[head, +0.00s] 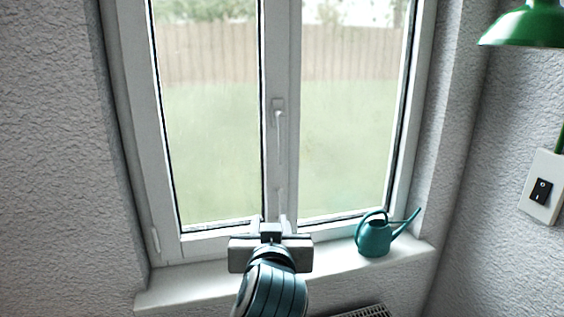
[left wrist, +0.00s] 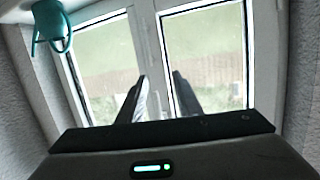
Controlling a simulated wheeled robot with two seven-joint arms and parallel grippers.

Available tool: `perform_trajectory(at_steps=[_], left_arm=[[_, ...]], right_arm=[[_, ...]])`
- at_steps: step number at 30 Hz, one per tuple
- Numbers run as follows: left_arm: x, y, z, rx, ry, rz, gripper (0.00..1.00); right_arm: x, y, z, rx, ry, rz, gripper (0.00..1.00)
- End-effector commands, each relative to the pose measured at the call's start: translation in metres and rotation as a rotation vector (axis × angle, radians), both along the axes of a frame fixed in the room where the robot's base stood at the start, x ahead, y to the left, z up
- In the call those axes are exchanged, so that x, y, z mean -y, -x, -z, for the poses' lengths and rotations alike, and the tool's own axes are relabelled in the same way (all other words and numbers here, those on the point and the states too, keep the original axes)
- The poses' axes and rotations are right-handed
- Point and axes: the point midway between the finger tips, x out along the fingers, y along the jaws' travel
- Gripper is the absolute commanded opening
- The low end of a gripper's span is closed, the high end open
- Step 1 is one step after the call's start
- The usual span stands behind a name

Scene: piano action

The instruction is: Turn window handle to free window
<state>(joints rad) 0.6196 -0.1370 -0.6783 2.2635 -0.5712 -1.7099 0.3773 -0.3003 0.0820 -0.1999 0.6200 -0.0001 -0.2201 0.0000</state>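The white window handle (head: 279,135) is on the middle post of the closed two-pane window (head: 287,60). Its lever points straight down from its base plate. My left gripper (head: 270,222) is in front of the bottom of the middle post, below the handle and apart from it. Its two fingers stand apart with nothing seen between them. In the left wrist view the open fingers (left wrist: 158,98) reach toward the window frame (left wrist: 148,40). I cannot make out the handle clearly in that view. My right gripper is in neither view.
A teal watering can (head: 375,236) stands on the white sill (head: 200,280), right of my gripper; it also shows in the left wrist view (left wrist: 50,22). A green lamp (head: 525,25) hangs at upper right. A light switch (head: 541,190) is on the right wall.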

Motion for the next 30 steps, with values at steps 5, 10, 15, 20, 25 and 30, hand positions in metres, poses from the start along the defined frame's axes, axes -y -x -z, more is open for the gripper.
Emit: perform_trajectory(at_steps=[5,10,15,20,25,30], left_arm=[[0.023,0.003,-0.074,0.144,0.010,-0.010,0.32],[0.033,0.008,-0.106,0.211,0.015,-0.017,0.32],[0.035,0.010,-0.111,0.223,0.018,-0.018,0.32],[0.034,0.009,-0.111,0.222,0.017,-0.018,0.32],[0.034,0.007,-0.111,0.221,0.016,-0.019,0.32],[0.033,-0.003,-0.112,0.222,0.013,-0.021,0.32]], right_arm=[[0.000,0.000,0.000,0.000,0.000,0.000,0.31],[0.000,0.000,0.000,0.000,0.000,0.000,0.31],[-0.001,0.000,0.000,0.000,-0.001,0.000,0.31],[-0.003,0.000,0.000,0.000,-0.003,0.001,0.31],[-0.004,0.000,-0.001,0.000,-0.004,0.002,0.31],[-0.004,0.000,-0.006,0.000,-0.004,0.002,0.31]])
